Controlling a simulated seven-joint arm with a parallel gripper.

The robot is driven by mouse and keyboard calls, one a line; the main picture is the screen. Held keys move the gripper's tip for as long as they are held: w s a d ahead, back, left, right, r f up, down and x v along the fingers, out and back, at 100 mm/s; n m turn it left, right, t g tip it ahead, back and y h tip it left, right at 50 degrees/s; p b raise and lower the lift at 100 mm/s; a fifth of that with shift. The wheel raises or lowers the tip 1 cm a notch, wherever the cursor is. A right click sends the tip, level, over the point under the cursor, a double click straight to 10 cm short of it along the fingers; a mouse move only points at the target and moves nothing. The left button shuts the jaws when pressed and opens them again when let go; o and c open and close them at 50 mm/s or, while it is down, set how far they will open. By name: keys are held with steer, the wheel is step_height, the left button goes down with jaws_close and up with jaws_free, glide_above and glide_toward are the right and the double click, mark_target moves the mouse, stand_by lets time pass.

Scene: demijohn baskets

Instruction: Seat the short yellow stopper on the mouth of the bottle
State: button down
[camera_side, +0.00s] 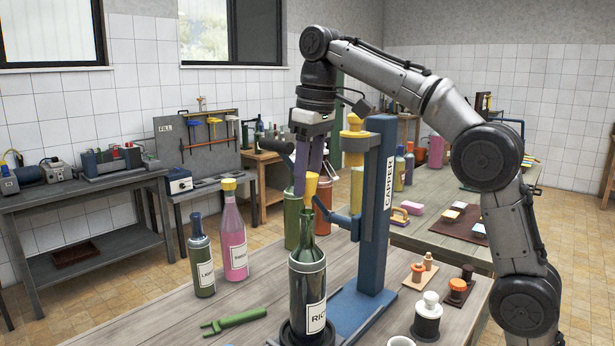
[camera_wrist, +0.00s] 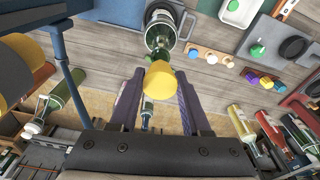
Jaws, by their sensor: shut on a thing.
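The dark green bottle (camera_side: 307,268) stands upright in a dark round holder by the blue capper, its label starting "RIC". In the wrist view the bottle (camera_wrist: 160,28) is seen from above, with its neck toward the stopper. My gripper (camera_side: 311,178) points down over the bottle, its purple fingers shut on the yellow stopper (camera_side: 311,187). In the wrist view the stopper (camera_wrist: 160,80) sits between the fingers and covers the bottle's mouth. The stopper's lower end is close to the mouth; I cannot tell whether they touch.
The blue capper column (camera_side: 378,205) rises just right of the bottle, with its lever near my gripper. A pink bottle (camera_side: 233,238) and a dark "LIGHT" bottle (camera_side: 201,262) stand to the left. A green tool (camera_side: 233,322) lies in front. Small stoppers (camera_side: 418,272) stand at right.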

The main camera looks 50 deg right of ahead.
mark_target(307, 193)
steer(key=shift+f, duration=1.55)
stand_by(2.8)
steer(key=shift+c, duration=1.4)
jaws_free()
